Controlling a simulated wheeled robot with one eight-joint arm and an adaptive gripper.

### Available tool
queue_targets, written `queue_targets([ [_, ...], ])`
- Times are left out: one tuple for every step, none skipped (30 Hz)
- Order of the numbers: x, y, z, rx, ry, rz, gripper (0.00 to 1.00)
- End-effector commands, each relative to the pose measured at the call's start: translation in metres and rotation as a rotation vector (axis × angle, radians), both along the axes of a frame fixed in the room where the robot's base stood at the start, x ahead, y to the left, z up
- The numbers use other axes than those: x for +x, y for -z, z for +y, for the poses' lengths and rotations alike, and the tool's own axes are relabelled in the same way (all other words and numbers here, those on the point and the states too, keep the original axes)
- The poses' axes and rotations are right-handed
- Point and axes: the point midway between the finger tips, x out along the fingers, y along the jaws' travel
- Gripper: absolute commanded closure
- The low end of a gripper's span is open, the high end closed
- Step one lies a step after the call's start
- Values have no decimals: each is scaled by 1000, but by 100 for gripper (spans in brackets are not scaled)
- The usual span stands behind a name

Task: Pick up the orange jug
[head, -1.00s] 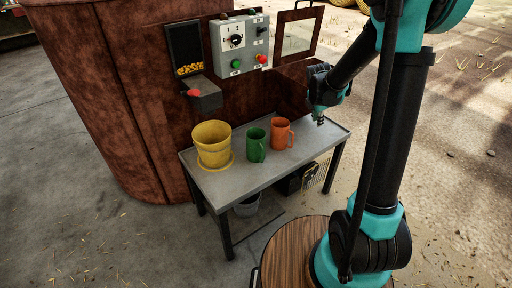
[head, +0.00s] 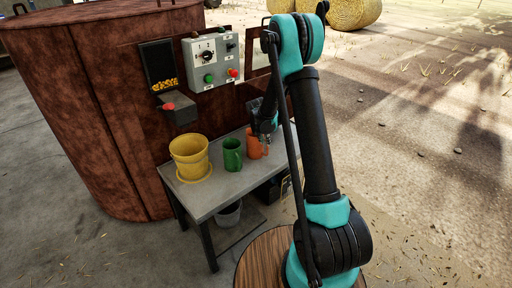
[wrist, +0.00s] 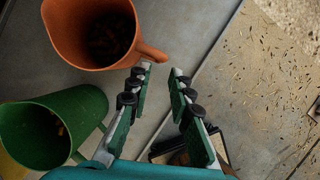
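The orange jug (head: 253,146) stands upright on the grey metal table (head: 212,199), to the right of the green jug (head: 232,155). In the wrist view the orange jug (wrist: 88,48) is at the top left, with its handle pointing toward my fingers. My gripper (wrist: 162,78) is open, and nothing is between its fingers. The left fingertip is close to the end of the jug's handle; I cannot tell whether they touch. In the head view my gripper (head: 266,146) is in front of the jug's right side and hides part of it.
The green jug also shows at left in the wrist view (wrist: 45,130), close to the orange one. A yellow pot (head: 190,158) on a saucer stands at the table's left. A control box (head: 211,62) hangs behind. Open floor lies to the right.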

Motion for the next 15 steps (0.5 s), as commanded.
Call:
queue_targets([
  [3,7,-1,0,0,0,80],
  [3,10,-2,0,0,0,80],
  [4,13,-3,0,0,0,80],
  [5,14,-3,0,0,0,80],
  [6,16,-3,0,0,0,80],
  [6,17,-4,0,0,0,80],
  [6,18,-4,0,0,0,80],
  [7,20,-4,0,0,0,80],
  [8,22,-5,0,0,0,80],
  [8,24,-5,0,0,0,80],
  [10,27,-6,0,0,0,80],
  [11,32,-7,0,1,0,80],
  [13,37,-8,0,1,0,80],
  [14,41,-9,0,1,0,80],
  [17,47,-11,0,2,0,80],
])
